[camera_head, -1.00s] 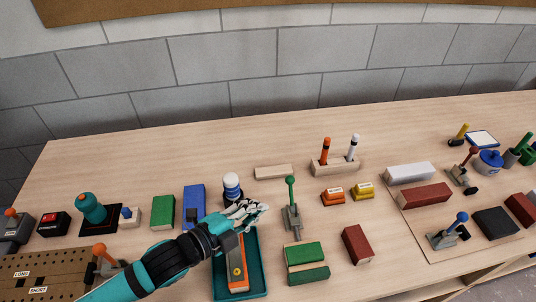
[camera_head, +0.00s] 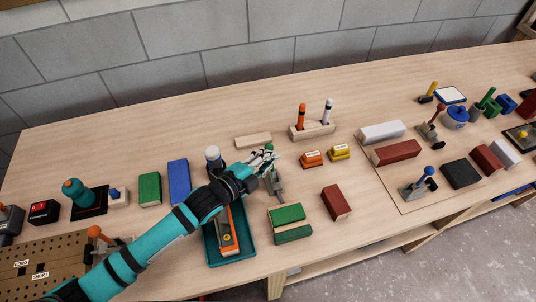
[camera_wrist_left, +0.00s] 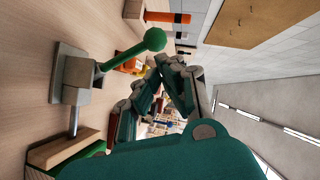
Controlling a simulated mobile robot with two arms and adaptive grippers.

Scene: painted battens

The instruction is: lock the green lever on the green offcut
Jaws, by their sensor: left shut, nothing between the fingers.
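The green lever (camera_head: 270,147) belongs to a grey toggle clamp (camera_head: 275,186) in the middle of the table; its handle stands about upright. In the left wrist view the green knob (camera_wrist_left: 153,38) and the clamp's metal base (camera_wrist_left: 72,82) show clearly. The green offcut (camera_head: 287,213) lies just in front of the clamp, and part of it shows in the left wrist view (camera_wrist_left: 62,146). My left gripper (camera_head: 266,158) is shut and empty, close beside the green knob and partly covering the handle. I cannot tell whether they touch. My right gripper is out of view.
A teal tray (camera_head: 248,246) with an orange-and-wood tool lies under my left forearm. Orange and yellow blocks (camera_head: 340,152) stand right of the clamp, with a dark red block (camera_head: 336,203) nearer the front. A marker holder (camera_head: 312,131) stands behind.

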